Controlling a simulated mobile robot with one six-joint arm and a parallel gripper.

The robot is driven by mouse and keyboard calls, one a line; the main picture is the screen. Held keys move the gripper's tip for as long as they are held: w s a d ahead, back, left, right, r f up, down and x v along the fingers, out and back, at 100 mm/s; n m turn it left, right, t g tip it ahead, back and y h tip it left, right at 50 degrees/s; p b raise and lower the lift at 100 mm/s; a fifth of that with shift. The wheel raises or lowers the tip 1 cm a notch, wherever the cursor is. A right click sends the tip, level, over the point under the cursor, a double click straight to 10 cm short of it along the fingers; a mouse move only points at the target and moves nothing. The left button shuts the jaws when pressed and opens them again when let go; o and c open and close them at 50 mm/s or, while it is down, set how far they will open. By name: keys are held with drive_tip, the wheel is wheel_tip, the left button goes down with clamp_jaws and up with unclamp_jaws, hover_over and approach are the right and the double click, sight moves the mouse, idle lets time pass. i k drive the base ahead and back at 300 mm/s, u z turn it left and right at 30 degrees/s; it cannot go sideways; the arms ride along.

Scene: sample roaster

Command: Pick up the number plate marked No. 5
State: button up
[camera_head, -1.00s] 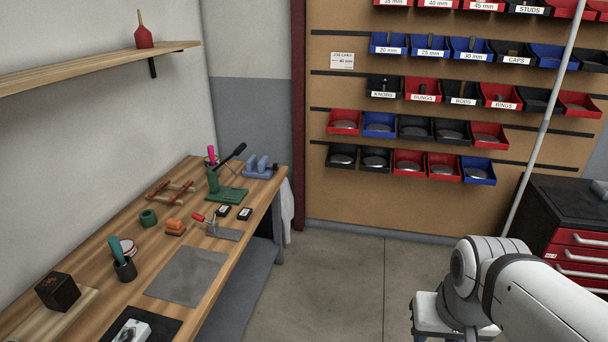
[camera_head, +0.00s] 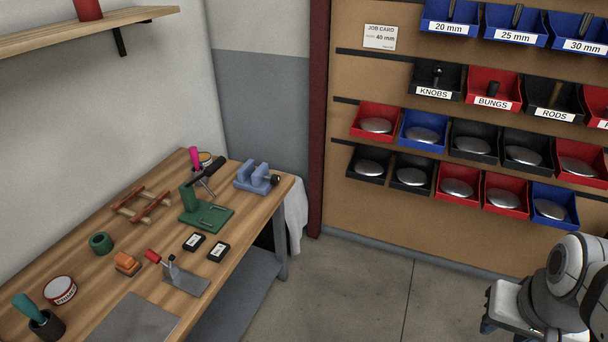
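Two small black plates with white labels lie flat on the wooden workbench, near its front edge. One plate (camera_head: 194,242) is on the left and the other plate (camera_head: 218,251) is just to its right, a little nearer the edge. Their label marks are too small to read, so I cannot tell which is No. 5. My white arm shows at the lower right, well away from both plates. I cannot make out its gripper fingers.
On the workbench (camera_head: 90,264), a green press (camera_head: 207,213) stands behind the plates. A red-handled tool (camera_head: 170,262) on a metal plate, an orange block (camera_head: 127,263) and a blue fixture (camera_head: 256,177) are close by. Bins hang on the board (camera_head: 350,215). Floor (camera_head: 350,285) between is clear.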

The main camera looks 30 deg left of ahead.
sight(219, 250)
drive_tip(key=u, duration=0.5)
drive_tip(key=i, duration=1.3)
drive_tip(key=u, duration=1.3)
drive_tip(key=i, duration=0.6)
drive_tip(key=u, duration=0.15)
drive_tip(key=k, duration=0.75)
drive_tip(key=u, duration=0.2)
drive_tip(key=i, duration=0.75)
drive_tip(key=z, duration=0.1)
